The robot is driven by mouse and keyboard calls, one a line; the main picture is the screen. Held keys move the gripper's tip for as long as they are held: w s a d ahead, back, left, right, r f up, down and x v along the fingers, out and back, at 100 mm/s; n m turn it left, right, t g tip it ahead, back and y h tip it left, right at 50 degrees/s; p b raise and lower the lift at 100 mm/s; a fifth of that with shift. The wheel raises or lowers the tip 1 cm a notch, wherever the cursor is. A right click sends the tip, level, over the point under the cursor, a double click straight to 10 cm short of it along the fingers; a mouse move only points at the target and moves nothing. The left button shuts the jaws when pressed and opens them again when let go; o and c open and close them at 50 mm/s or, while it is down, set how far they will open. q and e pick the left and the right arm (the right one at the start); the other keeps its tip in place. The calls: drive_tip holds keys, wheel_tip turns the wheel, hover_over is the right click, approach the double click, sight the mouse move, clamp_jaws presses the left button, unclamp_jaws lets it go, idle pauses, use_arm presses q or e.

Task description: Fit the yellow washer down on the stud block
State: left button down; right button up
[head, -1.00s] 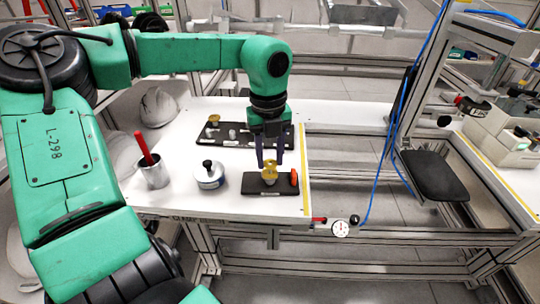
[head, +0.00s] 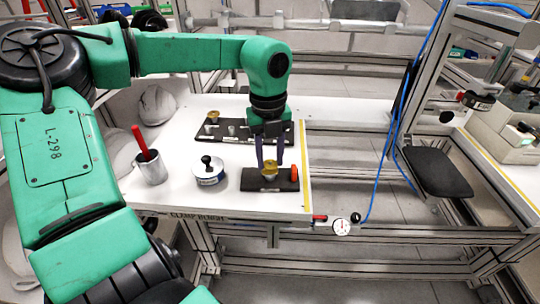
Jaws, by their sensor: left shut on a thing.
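The yellow washer (head: 270,166) is between the fingertips of my left gripper (head: 270,165), which is shut on it. The washer is right over the middle of the dark stud block (head: 254,181), at or just above the yellowish stud top. The small size hides whether it touches or is fully seated. The block lies near the front right of the white table and has an orange piece (head: 294,174) at its right end. My right gripper is not in view.
A white tin with a black knob (head: 208,176) and a metal cup with a red-handled tool (head: 151,170) stand left. The table's right edge (head: 306,170) is close to the block.

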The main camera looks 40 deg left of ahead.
use_arm(q)
drive_tip(key=shift+f+b, duration=0.35)
drive_tip(key=shift+f, duration=0.15)
drive_tip(key=shift+c, duration=2)
unclamp_jaws()
wheel_tip(320, 180, up, 14)
drive_tip(key=p, duration=0.1)
drive_tip(key=shift+s+r, duration=0.15)
drive_tip(key=shift+r, duration=0.1)
drive_tip(key=shift+f, duration=0.1)
